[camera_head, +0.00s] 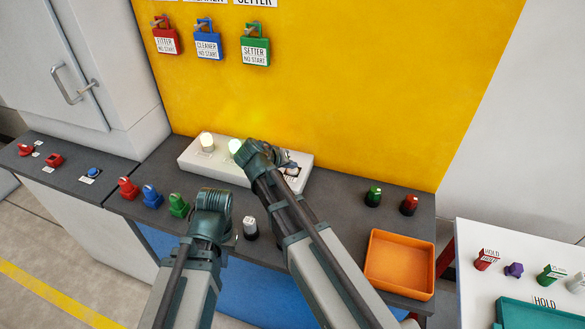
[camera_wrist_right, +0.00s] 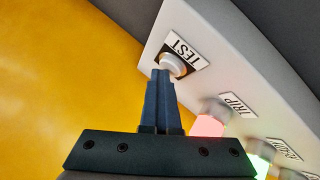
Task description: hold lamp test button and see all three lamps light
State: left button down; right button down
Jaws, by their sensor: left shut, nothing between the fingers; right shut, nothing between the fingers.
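A white lamp panel (camera_head: 190,158) lies on the dark counter against the yellow wall. Two lamps glow pale yellow-white in the head view, the left one (camera_head: 207,142) and the one beside it (camera_head: 235,146). My right gripper (camera_head: 288,163) is over the panel's right part. In the right wrist view its shut fingers (camera_wrist_right: 162,76) are at the white TEST button (camera_wrist_right: 174,64), tips appearing to touch it. The TRIP lamp (camera_wrist_right: 208,124) glows red and a green lamp (camera_wrist_right: 259,162) is lit; a third is partly cut off. My left gripper (camera_head: 212,200) is shut, low over the counter.
A black-and-white knob (camera_head: 250,228) stands between my arms. An orange tray (camera_head: 400,262) is at right. Coloured padlocks (camera_head: 208,45) hang above.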

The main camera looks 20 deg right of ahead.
aim_at(291, 171)
jog(key=shift+r, duration=0.1)
jog(key=shift+r+p, duration=0.75)
jog(key=shift+p, duration=0.15)
notch_tip(291, 171, up, 5)
jog(key=p, duration=0.5)
jog(key=shift+r, duration=0.1)
